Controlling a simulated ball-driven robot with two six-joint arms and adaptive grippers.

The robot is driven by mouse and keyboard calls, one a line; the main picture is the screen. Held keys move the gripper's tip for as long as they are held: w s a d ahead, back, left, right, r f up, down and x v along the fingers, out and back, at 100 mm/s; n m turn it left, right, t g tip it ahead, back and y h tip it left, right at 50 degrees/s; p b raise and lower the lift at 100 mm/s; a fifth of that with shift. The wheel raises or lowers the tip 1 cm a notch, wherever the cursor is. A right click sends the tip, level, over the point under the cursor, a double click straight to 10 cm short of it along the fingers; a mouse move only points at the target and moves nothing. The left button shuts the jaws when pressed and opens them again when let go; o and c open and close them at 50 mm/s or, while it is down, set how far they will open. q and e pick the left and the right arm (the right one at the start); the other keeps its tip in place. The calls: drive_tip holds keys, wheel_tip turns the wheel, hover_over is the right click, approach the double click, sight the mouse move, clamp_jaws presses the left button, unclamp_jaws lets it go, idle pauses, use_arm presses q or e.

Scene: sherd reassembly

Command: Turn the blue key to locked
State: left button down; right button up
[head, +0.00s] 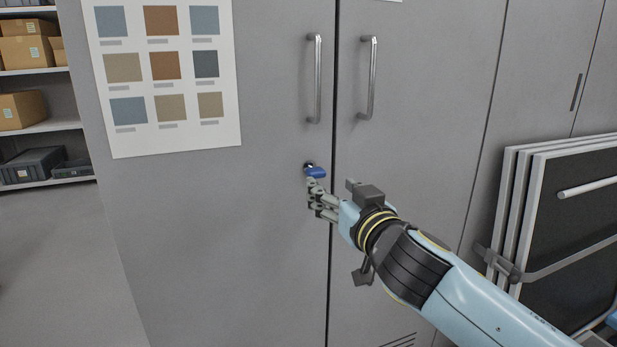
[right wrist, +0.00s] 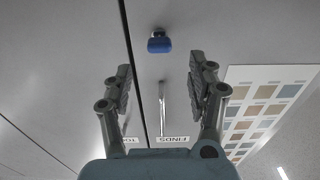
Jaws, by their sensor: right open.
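The blue key (head: 316,172) sits in a round lock on the left door of a grey cabinet (head: 270,250), just left of the door seam and below the handles. Its blue head lies sideways in the head view. It also shows in the right wrist view as a blue block (right wrist: 159,45) ahead of the fingers. My right gripper (head: 318,199) is open and empty, just below the key and apart from it. In the right wrist view its two fingers (right wrist: 160,85) stand wide apart with the key beyond their tips. My left gripper is not in view.
Two upright metal handles (head: 318,80) (head: 371,78) flank the seam above the key. A colour chart (head: 128,140) hangs on the left door. Folded framed panels (head: 510,200) stand at the right. Shelves with boxes (head: 25,52) are at the far left.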

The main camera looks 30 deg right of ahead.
sight(319, 176)
drive_tip(key=x, duration=0.8)
drive_tip(key=shift+p, duration=0.4)
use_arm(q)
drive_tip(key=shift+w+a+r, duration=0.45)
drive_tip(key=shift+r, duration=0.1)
use_arm(e)
drive_tip(key=shift+s, duration=0.1)
drive_tip(key=c, duration=1.1)
drive_tip(key=shift+c, duration=0.2)
